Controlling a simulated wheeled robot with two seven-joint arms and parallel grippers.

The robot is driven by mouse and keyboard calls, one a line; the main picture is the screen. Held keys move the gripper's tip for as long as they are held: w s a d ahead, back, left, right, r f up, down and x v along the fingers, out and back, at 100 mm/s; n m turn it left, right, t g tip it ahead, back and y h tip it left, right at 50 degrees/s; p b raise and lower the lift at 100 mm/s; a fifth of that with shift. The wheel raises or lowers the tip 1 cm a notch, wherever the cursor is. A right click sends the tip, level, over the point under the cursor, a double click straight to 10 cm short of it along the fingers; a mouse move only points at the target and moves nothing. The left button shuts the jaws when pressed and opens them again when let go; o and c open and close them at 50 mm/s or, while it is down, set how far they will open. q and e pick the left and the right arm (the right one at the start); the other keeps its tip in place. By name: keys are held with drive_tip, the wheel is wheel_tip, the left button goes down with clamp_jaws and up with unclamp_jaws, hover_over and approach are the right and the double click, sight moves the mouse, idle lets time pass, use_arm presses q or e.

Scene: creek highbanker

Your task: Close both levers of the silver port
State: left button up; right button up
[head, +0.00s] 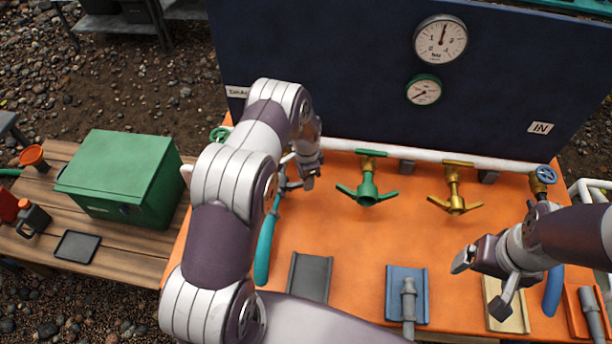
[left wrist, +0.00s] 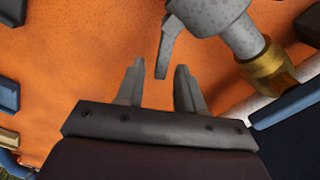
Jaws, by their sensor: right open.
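The silver port (head: 283,181) is at the left of the orange table, mostly hidden behind my left arm in the head view. In the left wrist view its grey body (left wrist: 212,12) joins a brass fitting (left wrist: 270,68), and one lever (left wrist: 171,45) points toward my fingers. My left gripper (head: 308,184) is beside the port. In the left wrist view the left gripper's fingers (left wrist: 160,66) are apart, with the lever's end showing between them; contact is unclear. The other lever cannot be made out clearly. My right gripper (head: 481,281) is open and empty above the right side of the table.
A green port (head: 368,188) and a brass port (head: 455,201), levers spread, are right of the silver one. A teal-handled item (head: 265,250) lies nearby. Several holders, including a grey one (head: 310,277) and a blue one (head: 420,284), line the front. A dark panel (head: 340,70) stands behind.

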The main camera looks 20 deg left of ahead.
use_arm(q)
drive_tip(key=shift+w+f, duration=0.1)
drive_tip(key=shift+f, duration=0.1)
clamp_jaws()
drive_tip(key=shift+a, duration=0.1)
drive_tip(key=n+b, duration=0.2)
drive_tip(key=shift+w+a+f+n+b, duration=0.2)
drive_tip(key=shift+w+a+n+b, duration=0.05)
drive_tip(key=shift+a+n+b, duration=0.1)
drive_tip(key=shift+w+a+n+b, duration=0.15)
drive_tip(key=shift+a+n+b, duration=0.1)
drive_tip(key=shift+n+b, duration=0.35)
drive_tip(key=shift+w+a+n+b, duration=0.15)
drive_tip(key=shift+a+n+b, duration=0.15)
drive_tip(key=shift+n, duration=0.35)
drive_tip(key=n, duration=0.1)
drive_tip(key=a+n+b, duration=0.1)
drive_tip(key=shift+w+r+n, duration=0.1)
drive_tip(key=shift+n, duration=0.2)
drive_tip(key=shift+a+r+n+b, duration=0.1)
drive_tip(key=shift+a+n+b, duration=0.3)
drive_tip(key=shift+n, duration=0.45)
drive_tip(key=shift+a+r+n+b, duration=0.1)
drive_tip(key=shift+a+n+b, duration=0.2)
drive_tip(key=shift+n, duration=0.55)
